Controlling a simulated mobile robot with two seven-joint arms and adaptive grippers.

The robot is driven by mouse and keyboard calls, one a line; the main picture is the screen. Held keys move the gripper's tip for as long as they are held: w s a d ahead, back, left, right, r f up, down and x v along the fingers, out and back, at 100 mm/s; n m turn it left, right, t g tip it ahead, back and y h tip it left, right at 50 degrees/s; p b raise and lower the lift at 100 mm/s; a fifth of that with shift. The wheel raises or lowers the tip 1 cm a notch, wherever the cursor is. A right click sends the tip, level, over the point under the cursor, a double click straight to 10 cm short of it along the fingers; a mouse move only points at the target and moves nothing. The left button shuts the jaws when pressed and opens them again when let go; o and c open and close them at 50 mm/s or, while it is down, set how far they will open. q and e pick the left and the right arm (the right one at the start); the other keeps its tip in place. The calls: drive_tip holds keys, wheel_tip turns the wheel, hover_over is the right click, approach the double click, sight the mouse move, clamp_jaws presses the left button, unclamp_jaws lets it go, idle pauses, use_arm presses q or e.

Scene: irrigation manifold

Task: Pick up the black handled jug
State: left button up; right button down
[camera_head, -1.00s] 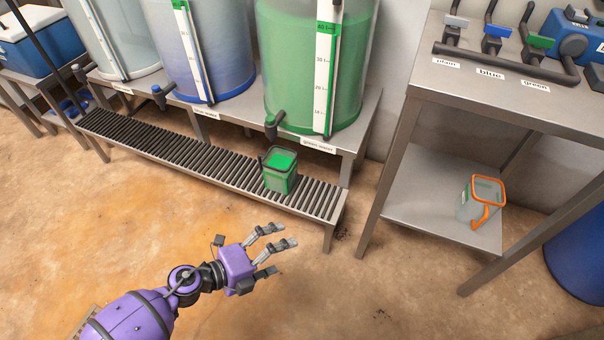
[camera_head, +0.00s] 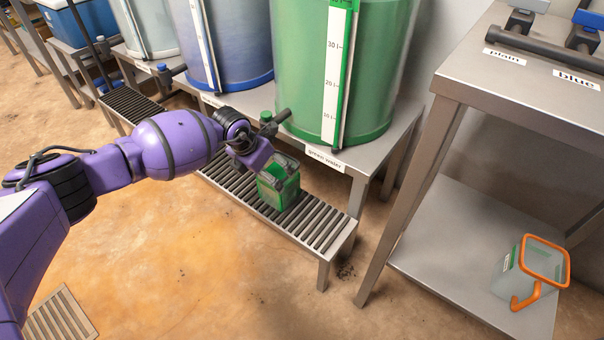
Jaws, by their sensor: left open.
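The black handled jug (camera_head: 280,187) stands upright on the slatted rack, below the green water tank. It is clear and holds green liquid. My left gripper (camera_head: 277,160) is at the jug's upper left side, close by its rim and handle. It is open, but its fingers are small and partly merge with the dark handle. I cannot tell whether they touch the jug or are around the handle. My right gripper is not in view.
The green tank (camera_head: 300,70), its tap (camera_head: 270,124) and the bench edge stand close behind the jug. An orange handled jug (camera_head: 510,278) stands on the lower shelf (camera_head: 440,235) at the right. The floor in front of the rack is clear.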

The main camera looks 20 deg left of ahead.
use_arm(q)
drive_tip(key=b+x, duration=0.1)
drive_tip(key=x, duration=0.1)
drive_tip(key=b+x, duration=0.1)
drive_tip(key=x, duration=0.1)
drive_tip(key=b+x, duration=0.1)
drive_tip(key=x, duration=0.2)
drive_tip(key=shift+s+f, duration=0.1)
drive_tip(key=shift+s, duration=0.2)
drive_tip(key=shift+w+d+f+b, duration=0.1)
drive_tip(key=shift+w+f+b, duration=0.1)
drive_tip(key=shift+f+b, duration=0.15)
drive_tip(key=shift+r, duration=0.2)
drive_tip(key=shift+c, duration=0.6)
drive_tip(key=shift+s, duration=0.1)
drive_tip(key=c, duration=1.7)
drive_tip(key=shift+d, duration=0.1)
drive_tip(key=shift+c, duration=1)
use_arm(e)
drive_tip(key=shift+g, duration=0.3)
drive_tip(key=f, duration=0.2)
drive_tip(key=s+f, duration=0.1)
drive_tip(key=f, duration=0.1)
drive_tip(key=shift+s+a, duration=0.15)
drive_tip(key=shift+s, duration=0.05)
use_arm(q)
drive_tip(key=shift+r, duration=0.15)
